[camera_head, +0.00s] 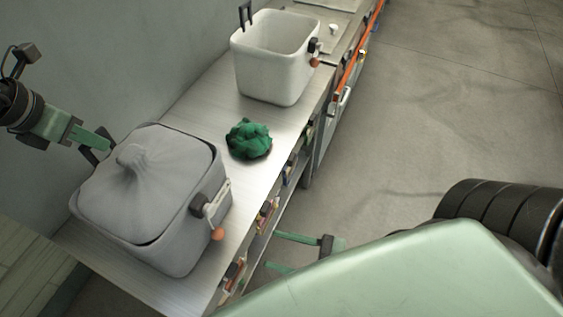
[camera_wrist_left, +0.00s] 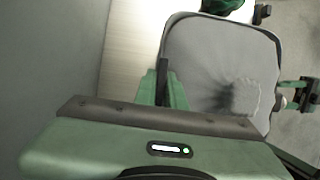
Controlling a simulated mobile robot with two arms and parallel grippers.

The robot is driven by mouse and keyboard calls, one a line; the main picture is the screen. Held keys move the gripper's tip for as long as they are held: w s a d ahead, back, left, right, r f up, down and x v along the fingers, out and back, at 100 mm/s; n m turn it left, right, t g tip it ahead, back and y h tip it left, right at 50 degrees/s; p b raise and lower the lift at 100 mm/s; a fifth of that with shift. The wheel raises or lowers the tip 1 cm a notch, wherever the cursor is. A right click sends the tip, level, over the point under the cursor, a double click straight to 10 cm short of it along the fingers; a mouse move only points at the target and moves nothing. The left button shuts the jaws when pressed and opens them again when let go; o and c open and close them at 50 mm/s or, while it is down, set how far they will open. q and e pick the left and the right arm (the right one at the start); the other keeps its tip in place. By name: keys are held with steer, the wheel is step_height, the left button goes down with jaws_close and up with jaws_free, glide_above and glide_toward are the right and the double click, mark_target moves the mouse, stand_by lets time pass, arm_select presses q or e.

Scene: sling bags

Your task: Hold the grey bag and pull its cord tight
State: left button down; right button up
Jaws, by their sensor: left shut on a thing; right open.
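The grey bag (camera_head: 180,238) is box-shaped with a gathered, closed-looking top. It stands upright at the near end of the metal bench. My left gripper (camera_head: 103,144) is at its far left side, shut on the dark handle (camera_wrist_left: 163,80), which shows between the fingers in the left wrist view. A dark toggle (camera_head: 198,203), a short pale cord (camera_head: 218,200) and an orange bead (camera_head: 217,234) are on the bag's right side. My right gripper (camera_head: 285,252) is open and empty, off the bench edge, to the right of the bead and apart from it.
A crumpled green cloth (camera_head: 249,140) lies on the metal bench (camera_head: 200,106) behind the bag. An open white bag (camera_head: 270,72) with a dark handle stands further back. Shelves with items lie under the bench edge. The floor at right is clear.

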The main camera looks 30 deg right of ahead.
arm_select(q)
steer(key=c, duration=1.4)
jaws_free()
steer(key=v, duration=1.2)
